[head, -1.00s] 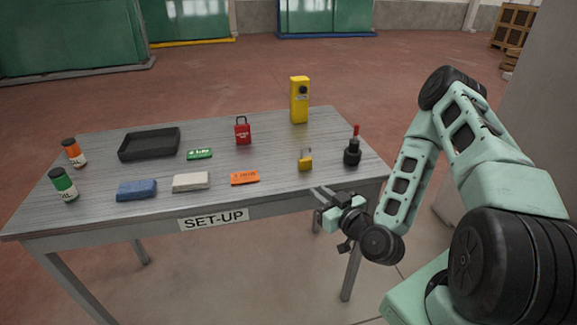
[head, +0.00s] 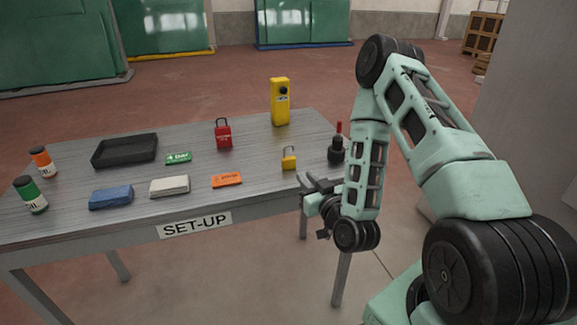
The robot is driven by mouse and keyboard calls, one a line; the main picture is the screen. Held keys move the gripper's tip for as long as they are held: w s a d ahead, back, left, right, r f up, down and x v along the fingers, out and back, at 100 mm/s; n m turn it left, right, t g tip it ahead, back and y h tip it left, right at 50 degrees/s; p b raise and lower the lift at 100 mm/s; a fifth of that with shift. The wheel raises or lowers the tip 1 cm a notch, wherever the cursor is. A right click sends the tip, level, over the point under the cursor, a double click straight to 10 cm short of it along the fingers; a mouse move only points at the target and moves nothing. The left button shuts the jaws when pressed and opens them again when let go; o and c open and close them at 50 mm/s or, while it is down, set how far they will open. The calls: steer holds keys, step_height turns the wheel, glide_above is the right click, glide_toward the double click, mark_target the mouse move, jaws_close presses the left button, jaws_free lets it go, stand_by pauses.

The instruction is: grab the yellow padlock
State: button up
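The yellow padlock (head: 289,161) stands upright on the metal set-up table (head: 130,211), near its front right part, with its shackle up. My gripper (head: 309,182) is at the table's front edge, just to the right of and nearer than the padlock. It is apart from the padlock. Its fingers point toward the upper left, and I see a gap between them with nothing held.
A black bottle-like tool with a red tip (head: 336,149) stands right of the padlock. An orange block (head: 227,180) lies to its left. A red padlock (head: 223,134) and a tall yellow device (head: 280,101) stand farther back. A black tray (head: 124,150) sits at left.

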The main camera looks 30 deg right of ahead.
steer(key=p, duration=0.3)
glide_toward(289, 157)
steer(key=shift+w+a+r, duration=0.2)
steer(key=shift+w+r, duration=0.15)
steer(key=shift+w, duration=0.2)
steer(key=shift+w+a+r, duration=0.25)
steer(key=shift+w+r, duration=0.1)
steer(key=shift+w, duration=0.25)
steer(key=shift+w+f, duration=0.1)
steer(key=shift+w, duration=0.5)
steer(key=shift+w+d+r+p, duration=0.15)
steer(key=shift+w+p, duration=0.55)
steer(key=shift+w, duration=0.6)
steer(key=shift+w+d+r+p, duration=0.15)
steer(key=shift+w+p, duration=0.5)
steer(key=shift+w, duration=0.7)
jaws_close()
